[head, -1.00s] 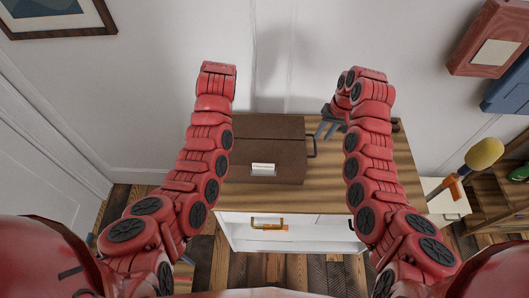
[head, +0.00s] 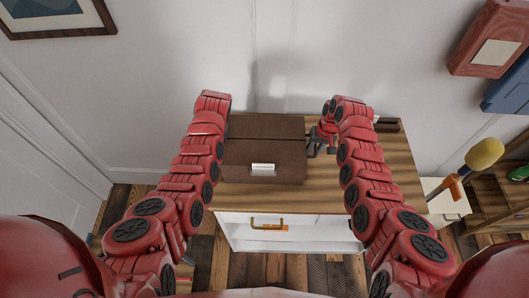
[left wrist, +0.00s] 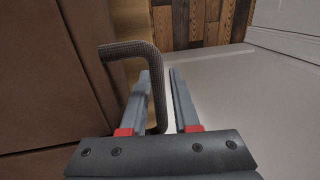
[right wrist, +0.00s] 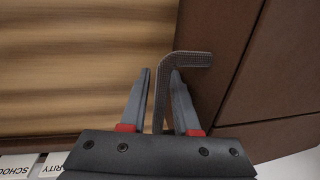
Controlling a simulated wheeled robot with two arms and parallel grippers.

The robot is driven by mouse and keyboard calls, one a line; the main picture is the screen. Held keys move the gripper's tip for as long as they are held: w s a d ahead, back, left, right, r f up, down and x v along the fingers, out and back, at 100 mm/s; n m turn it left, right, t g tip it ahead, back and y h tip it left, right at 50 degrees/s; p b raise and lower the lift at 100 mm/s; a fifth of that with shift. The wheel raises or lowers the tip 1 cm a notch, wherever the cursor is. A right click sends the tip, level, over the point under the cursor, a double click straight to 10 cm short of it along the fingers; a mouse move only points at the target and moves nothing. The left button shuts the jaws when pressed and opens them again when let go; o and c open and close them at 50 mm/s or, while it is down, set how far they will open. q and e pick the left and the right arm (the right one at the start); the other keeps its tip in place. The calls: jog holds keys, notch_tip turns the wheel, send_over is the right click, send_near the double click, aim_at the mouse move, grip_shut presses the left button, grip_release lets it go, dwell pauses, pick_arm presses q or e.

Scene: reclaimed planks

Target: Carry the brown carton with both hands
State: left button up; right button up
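The brown carton (head: 264,150) rests on the wooden top of a white cabinet, with a white label (head: 263,168) on its front. In the left wrist view my left gripper (left wrist: 159,72) is open, with the bar of the carton's dark side handle (left wrist: 155,75) between its fingers. The head view hides this gripper behind my arm. My right gripper (head: 316,148) is at the carton's right side. In the right wrist view it is open (right wrist: 161,72), with the bar of the other handle (right wrist: 162,90) between its fingers. Gaps still show beside both bars.
The cabinet top (head: 395,165) is bare to the right, except for a small dark object (head: 386,124) at the back. The wall is close behind. A yellow-headed item (head: 484,154) stands at the right.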

pick_arm(q)
grip_shut()
pick_arm(e)
grip_shut()
dwell(1.2)
